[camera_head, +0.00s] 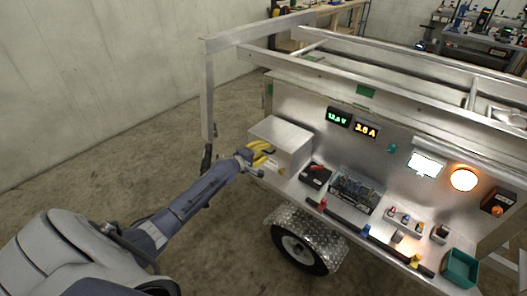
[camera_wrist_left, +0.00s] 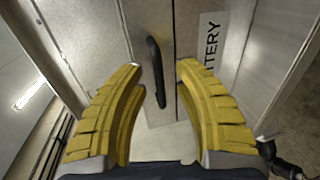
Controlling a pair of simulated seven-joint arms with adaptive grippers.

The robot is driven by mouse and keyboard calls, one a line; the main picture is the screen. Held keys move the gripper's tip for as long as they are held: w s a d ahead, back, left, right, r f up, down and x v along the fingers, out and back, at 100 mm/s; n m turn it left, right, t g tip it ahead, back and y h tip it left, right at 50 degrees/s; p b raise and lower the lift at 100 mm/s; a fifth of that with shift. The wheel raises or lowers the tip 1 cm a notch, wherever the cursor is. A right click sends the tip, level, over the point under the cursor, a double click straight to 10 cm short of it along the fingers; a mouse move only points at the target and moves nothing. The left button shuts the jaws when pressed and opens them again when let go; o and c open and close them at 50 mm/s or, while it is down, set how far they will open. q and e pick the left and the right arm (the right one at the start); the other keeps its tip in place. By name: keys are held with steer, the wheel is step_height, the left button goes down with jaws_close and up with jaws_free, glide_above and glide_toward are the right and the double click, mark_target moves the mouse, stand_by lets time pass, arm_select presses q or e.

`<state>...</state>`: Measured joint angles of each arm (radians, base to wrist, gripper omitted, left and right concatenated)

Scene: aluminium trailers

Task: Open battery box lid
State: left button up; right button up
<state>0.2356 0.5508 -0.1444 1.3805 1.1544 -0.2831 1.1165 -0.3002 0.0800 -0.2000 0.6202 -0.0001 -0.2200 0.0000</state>
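The battery box (camera_head: 281,143) is a silver metal box at the left end of the trailer's side shelf. Its lid looks closed in the head view. In the left wrist view a "BATTERY" label (camera_wrist_left: 207,47) and a black handle (camera_wrist_left: 155,72) show on the box front. My left gripper (camera_head: 262,158) is at the box's front left. Its yellow fingers (camera_wrist_left: 160,85) are open, with the handle between and beyond them; I cannot tell whether they touch it. My right gripper is not in view.
On the shelf right of the box are a black unit with a red part (camera_head: 316,176), a terminal block (camera_head: 354,188) and a green bin (camera_head: 460,268). Lit displays (camera_head: 352,123) and a round lamp (camera_head: 463,180) sit on the panel. The trailer wheel (camera_head: 300,249) is below.

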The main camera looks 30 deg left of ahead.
arm_select(q)
steer(key=shift+c, duration=0.3)
jaws_close()
stand_by(0.4)
